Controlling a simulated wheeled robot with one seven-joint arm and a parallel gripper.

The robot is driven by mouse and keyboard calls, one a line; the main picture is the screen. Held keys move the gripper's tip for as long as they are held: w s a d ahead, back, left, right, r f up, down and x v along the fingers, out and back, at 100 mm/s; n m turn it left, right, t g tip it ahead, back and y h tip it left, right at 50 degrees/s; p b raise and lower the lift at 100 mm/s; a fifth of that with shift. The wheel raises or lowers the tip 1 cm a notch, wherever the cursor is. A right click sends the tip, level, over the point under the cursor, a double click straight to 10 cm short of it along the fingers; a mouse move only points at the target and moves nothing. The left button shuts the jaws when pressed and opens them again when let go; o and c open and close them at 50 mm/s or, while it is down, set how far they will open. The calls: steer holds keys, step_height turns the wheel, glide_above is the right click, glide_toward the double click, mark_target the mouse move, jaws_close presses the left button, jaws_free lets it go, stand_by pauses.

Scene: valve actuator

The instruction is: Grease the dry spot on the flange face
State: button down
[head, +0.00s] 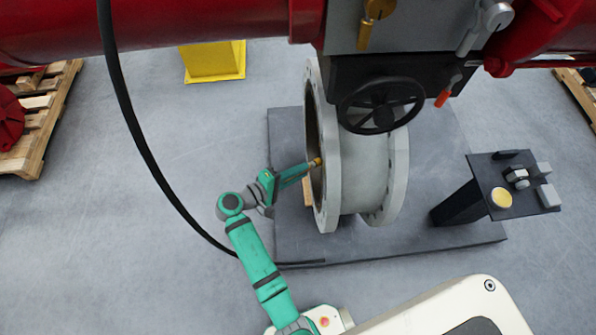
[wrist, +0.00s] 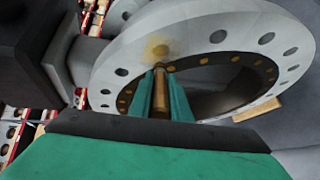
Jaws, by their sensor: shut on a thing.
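The pale grey flange (head: 326,195) stands upright on a dark plate, its round face toward the left in the head view. In the wrist view, the flange face (wrist: 130,60) shows a yellowish-brown spot (wrist: 157,50) on its ring between bolt holes. My gripper (head: 304,169) is at the left of the flange and is shut on a slim brass-coloured tool (wrist: 160,95) with a yellow-orange tip in the head view. In the wrist view, the tool lies between the green fingers and its end appears just below the spot. I cannot tell whether it touches the face.
A dark stand (head: 478,172) at the right holds a yellow round disc or tin (head: 501,197) and several grey metal pieces. A black handwheel (head: 381,104) and a red pipe (head: 170,25) hang above. A black hose (head: 133,122) curves past my arm.

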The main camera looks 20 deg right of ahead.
steer(key=shift+s, duration=0.15)
steer(key=s+a, duration=0.2)
steer(key=s, duration=0.5)
steer(key=shift+w+d+r, duration=0.15)
steer(key=shift+w+d, duration=0.15)
steer(key=shift+w, duration=0.9)
steer(key=shift+w+d+r, duration=0.15)
steer(key=shift+w+d, duration=0.2)
steer(key=shift+w, duration=0.85)
steer(key=shift+w+d+r, duration=0.15)
steer(key=shift+w+d, duration=0.15)
steer(key=shift+w, duration=1)
steer(key=shift+r, duration=0.4)
steer(key=s+a, duration=0.2)
steer(key=s, duration=0.5)
steer(key=shift+s, duration=0.15)
